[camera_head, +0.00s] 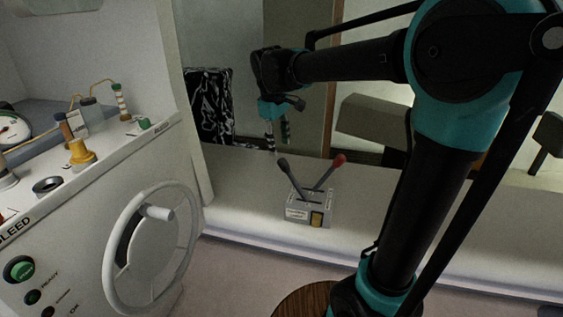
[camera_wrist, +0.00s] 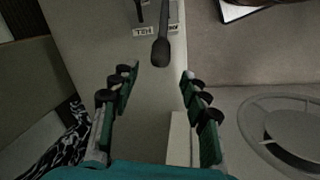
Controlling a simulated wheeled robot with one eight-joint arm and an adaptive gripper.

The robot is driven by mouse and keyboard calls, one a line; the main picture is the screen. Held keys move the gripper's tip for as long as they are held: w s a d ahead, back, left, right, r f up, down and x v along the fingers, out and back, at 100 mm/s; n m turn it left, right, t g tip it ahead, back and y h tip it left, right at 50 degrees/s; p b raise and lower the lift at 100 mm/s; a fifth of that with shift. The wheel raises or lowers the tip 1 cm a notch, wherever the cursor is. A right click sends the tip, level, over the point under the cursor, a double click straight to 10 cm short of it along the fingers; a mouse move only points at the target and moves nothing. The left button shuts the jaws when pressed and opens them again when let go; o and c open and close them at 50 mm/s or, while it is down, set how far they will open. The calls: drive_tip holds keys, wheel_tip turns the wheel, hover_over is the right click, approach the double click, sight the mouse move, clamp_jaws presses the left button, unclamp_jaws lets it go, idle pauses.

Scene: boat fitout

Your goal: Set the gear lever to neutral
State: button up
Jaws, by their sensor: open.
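A grey lever box (camera_head: 309,209) stands on the pale ledge with two levers. One lever has a black knob (camera_head: 283,163) and leans left; the other has a red knob (camera_head: 339,159) and leans right. The frames do not make clear which one is the gear lever. My gripper (camera_head: 278,138) is behind and above the box in the head view, pointing down, with nothing between its fingers. In the wrist view my gripper (camera_wrist: 160,75) is open, and a black-knobbed lever (camera_wrist: 160,52) shows just beyond and between the fingertips, apart from them. The red knob is not visible there.
A white console with a handwheel (camera_head: 152,246) and small fittings stands at the left. The pale ledge (camera_head: 390,215) is clear to the right of the box. A round wooden top (camera_head: 300,302) is at the bottom. A black-and-white patterned item (camera_head: 208,103) is behind.

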sight(281, 159)
drive_tip(key=f, duration=0.5)
drive_tip(key=w+f, duration=0.1)
drive_tip(key=f, duration=0.1)
drive_tip(key=shift+d+f, duration=0.4)
clamp_jaws()
